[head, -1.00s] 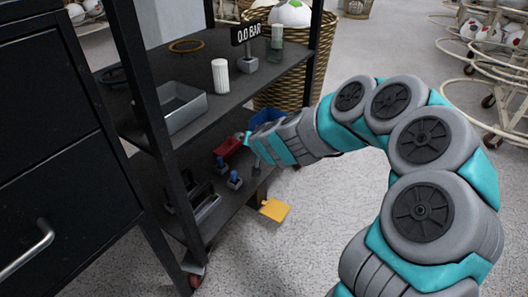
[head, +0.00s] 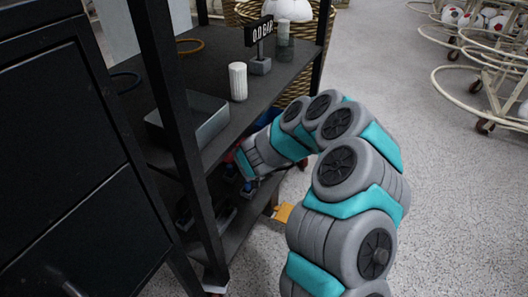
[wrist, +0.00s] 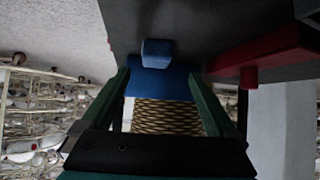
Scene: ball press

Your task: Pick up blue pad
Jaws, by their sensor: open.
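The blue pad (wrist: 160,84) shows in the wrist view as a flat blue piece with a small blue block (wrist: 157,53) above it in the picture. In the head view, a sliver of blue (head: 268,117) shows behind my arm by the shelf; most of it is hidden. My gripper (wrist: 160,76) is open in the wrist view. Its two dark green fingers stand either side of the blue pad in the picture. The pad appears beyond or between the fingertips; I cannot tell whether they touch.
A red piece (wrist: 265,55) lies to the right in the wrist view. The black shelf (head: 205,75) holds a grey tray (head: 211,124), a white cylinder (head: 238,82) and a pressure sign (head: 259,32). An orange pad (head: 283,212) shows low beside the shelf.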

